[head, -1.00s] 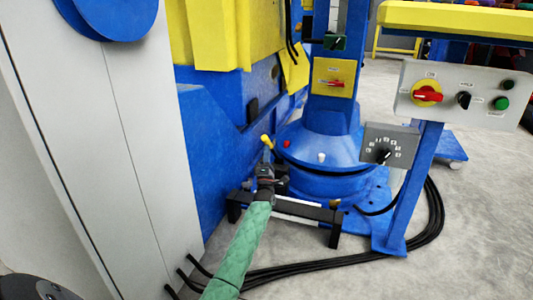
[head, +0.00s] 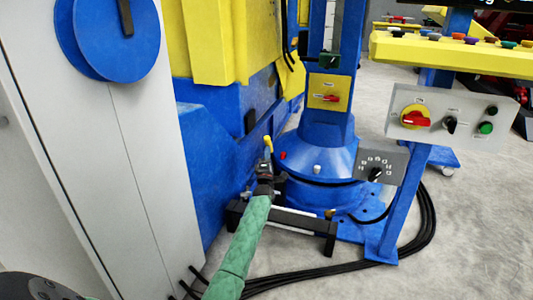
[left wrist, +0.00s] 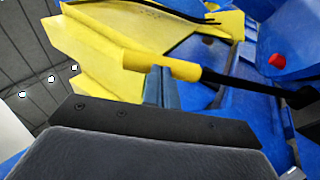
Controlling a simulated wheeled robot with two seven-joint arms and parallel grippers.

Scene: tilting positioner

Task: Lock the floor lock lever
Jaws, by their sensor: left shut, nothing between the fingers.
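The floor lock lever has a yellow grip (head: 268,144) on a black rod and stands low beside the blue column base (head: 318,160) in the head view. In the left wrist view its yellow grip (left wrist: 160,65) lies across the middle, with the rod running right. My left gripper (head: 265,166) is at the lever, just below the grip in the head view. Its jaws are shut with nothing between them. My right gripper is not in view.
A red knob (head: 283,156) sits on the column base. A grey dial panel (head: 379,167) and a switch panel (head: 450,113) stand to the right. A low black frame (head: 300,222) is near my left arm. Black cables (head: 428,225) lie on the floor. A grey cabinet (head: 120,160) stands left.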

